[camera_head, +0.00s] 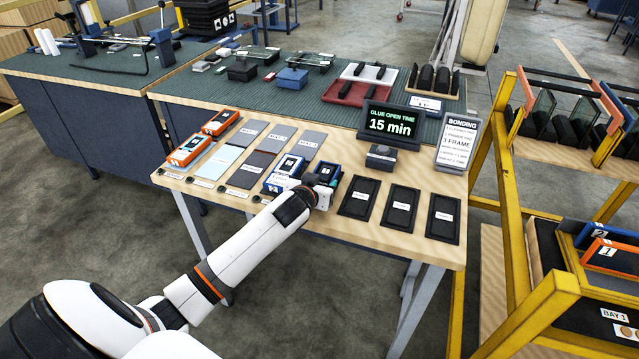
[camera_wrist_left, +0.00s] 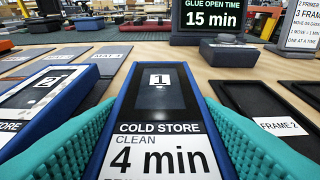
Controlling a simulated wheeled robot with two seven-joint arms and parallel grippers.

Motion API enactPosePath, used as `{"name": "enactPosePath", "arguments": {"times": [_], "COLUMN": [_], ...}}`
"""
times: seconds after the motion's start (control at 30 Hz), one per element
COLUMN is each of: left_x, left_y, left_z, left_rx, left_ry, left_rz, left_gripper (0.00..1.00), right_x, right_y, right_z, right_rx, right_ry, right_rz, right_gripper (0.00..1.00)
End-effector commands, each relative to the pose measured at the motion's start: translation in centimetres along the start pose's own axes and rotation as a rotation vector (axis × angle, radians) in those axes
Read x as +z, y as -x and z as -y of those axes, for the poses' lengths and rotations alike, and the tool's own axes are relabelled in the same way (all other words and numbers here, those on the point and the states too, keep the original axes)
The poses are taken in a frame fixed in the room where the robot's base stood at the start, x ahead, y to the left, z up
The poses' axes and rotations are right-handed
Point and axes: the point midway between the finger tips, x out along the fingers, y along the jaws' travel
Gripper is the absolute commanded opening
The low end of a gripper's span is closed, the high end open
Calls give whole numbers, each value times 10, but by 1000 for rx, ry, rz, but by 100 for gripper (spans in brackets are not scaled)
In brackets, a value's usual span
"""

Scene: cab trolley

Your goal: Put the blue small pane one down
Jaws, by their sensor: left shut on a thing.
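The blue small pane one (camera_wrist_left: 160,95) has a blue frame, a dark middle, a "1" tag and a label reading "COLD STORE CLEAN 4 min". My left gripper (camera_head: 318,186) is shut on it, with a teal finger on each side in the left wrist view. In the head view the pane (camera_head: 328,173) is at the table's middle, partly hidden by the gripper. Another blue pane (camera_head: 288,166), tagged "2" in the left wrist view (camera_wrist_left: 48,92), lies just left of it. I cannot tell whether the held pane touches the table. My right gripper is not in view.
Three black trays (camera_head: 401,207) lie to the right on the wooden table (camera_head: 340,228). Grey mats (camera_head: 248,133) and two orange panes (camera_head: 189,150) lie to the left. The "15 min" display (camera_head: 391,124) and a small dark box (camera_head: 381,156) stand behind.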

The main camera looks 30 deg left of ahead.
Motion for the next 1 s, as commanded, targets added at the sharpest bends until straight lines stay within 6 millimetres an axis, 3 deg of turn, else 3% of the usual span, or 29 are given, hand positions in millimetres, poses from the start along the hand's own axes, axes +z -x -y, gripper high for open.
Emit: {"name": "enactPosePath", "arguments": {"times": [0.17,0.2,0.3,0.67,0.77,1.0], "left_x": [-3,-2,-2,1,0,0], "left_y": [-1,-1,-1,2,14,64], "left_z": [0,0,0,0,0,0], "left_rx": [0,0,0,0,0,-1], "left_ry": [1,0,0,0,0,1], "left_rz": [1,0,0,0,-1,0], "left_gripper": [28,63,78,78,78,78], "right_x": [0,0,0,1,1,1], "right_y": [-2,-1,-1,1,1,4], "right_z": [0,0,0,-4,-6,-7], "right_rx": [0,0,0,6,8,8], "right_ry": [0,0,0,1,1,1], "right_rz": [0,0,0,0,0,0], "right_gripper": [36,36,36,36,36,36]}}
